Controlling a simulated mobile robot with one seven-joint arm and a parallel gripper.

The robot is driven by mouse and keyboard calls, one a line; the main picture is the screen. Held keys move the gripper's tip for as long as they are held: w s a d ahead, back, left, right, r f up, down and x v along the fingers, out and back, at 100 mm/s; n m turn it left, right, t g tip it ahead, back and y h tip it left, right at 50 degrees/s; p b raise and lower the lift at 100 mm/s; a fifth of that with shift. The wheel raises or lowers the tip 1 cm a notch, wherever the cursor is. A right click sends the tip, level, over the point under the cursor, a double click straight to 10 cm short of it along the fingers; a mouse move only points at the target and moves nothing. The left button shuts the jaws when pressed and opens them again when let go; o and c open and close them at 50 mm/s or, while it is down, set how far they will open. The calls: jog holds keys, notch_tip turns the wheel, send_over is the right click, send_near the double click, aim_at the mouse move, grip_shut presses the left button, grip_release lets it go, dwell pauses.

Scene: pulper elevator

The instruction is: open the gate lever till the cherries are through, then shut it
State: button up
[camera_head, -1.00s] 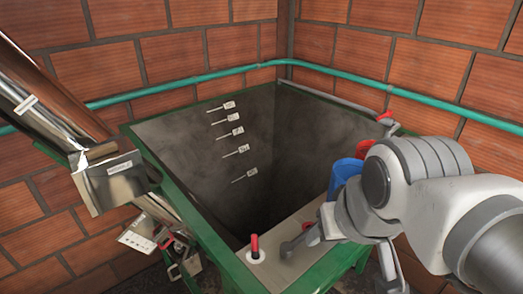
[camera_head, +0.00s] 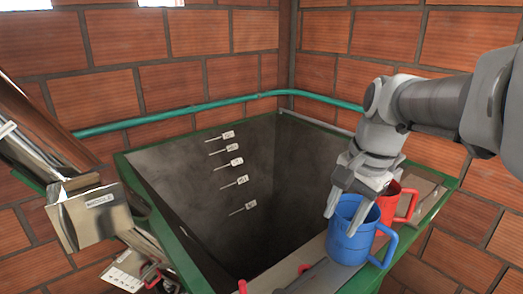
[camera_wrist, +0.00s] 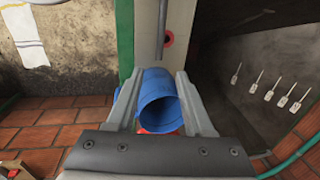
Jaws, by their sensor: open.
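My gripper (camera_head: 343,222) is open at the blue mug (camera_head: 347,246), which stands on the green-rimmed tank's right ledge. In the wrist view, the blue mug (camera_wrist: 160,102) lies between the two spread fingers (camera_wrist: 158,78); I cannot tell whether they touch it. At the lower edge of the head view, a red knob (camera_head: 243,287) is mostly cut off. A grey bar (camera_head: 303,277) lies on the ledge near it. I cannot tell which part is the gate lever. No cherries are visible; the bottom of the tank (camera_head: 150,160) is dark.
A red mug (camera_head: 390,207) stands right behind the blue one. A labelled metal box (camera_head: 98,217) on a chute is at the left. Several white tags (camera_head: 236,182) mark the tank's inner wall. A green pipe (camera_head: 200,108) runs along the brick walls.

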aim_at(318, 266)
jog(key=f, duration=0.5)
jog(key=w+a+f, duration=0.1)
jog(key=f, duration=0.4)
jog(key=w+f, duration=0.1)
jog(key=f, duration=0.4)
jog(key=shift+w+a+f+b, duration=0.15)
jog(key=shift+w+a+b, duration=0.1)
jog(key=shift+a+b, duration=0.15)
grip_shut()
dwell(0.5)
